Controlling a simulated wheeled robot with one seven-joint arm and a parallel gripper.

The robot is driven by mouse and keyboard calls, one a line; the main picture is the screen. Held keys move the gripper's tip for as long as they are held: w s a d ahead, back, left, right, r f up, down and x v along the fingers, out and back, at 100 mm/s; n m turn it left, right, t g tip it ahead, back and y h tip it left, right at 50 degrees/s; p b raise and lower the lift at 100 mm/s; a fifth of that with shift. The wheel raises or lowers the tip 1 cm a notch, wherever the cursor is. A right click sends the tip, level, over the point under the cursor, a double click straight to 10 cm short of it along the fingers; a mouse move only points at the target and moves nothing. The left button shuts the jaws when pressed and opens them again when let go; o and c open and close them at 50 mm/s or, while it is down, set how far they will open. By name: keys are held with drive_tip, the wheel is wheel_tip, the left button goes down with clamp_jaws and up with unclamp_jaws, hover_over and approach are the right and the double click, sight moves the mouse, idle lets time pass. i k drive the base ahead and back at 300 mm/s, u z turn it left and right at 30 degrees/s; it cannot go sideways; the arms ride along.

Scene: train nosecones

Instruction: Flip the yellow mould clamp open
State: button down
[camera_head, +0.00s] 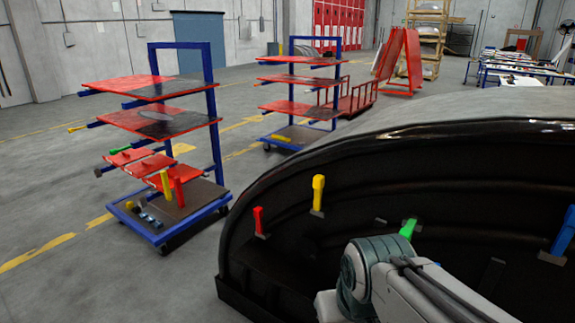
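The yellow mould clamp (318,190) stands upright on the inside of the black mould (450,140), near its left end. Its handle points up, and its small base sits at the mould's inner surface. My arm comes in from the bottom right, with a teal joint below and to the right of the yellow clamp. No gripper fingers show. My arm is apart from the yellow clamp in the picture and does not cover it.
A red clamp (258,220) stands left of the yellow one. A green clamp (408,229), tilted, is just above my arm, and a blue clamp (564,235) is at the right edge. Blue-framed carts with red shelves (150,88) stand on the open floor behind.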

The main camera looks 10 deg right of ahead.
sight(318, 182)
drive_tip(key=z, duration=0.15)
drive_tip(key=i, duration=1.25)
drive_tip(key=z, duration=0.6)
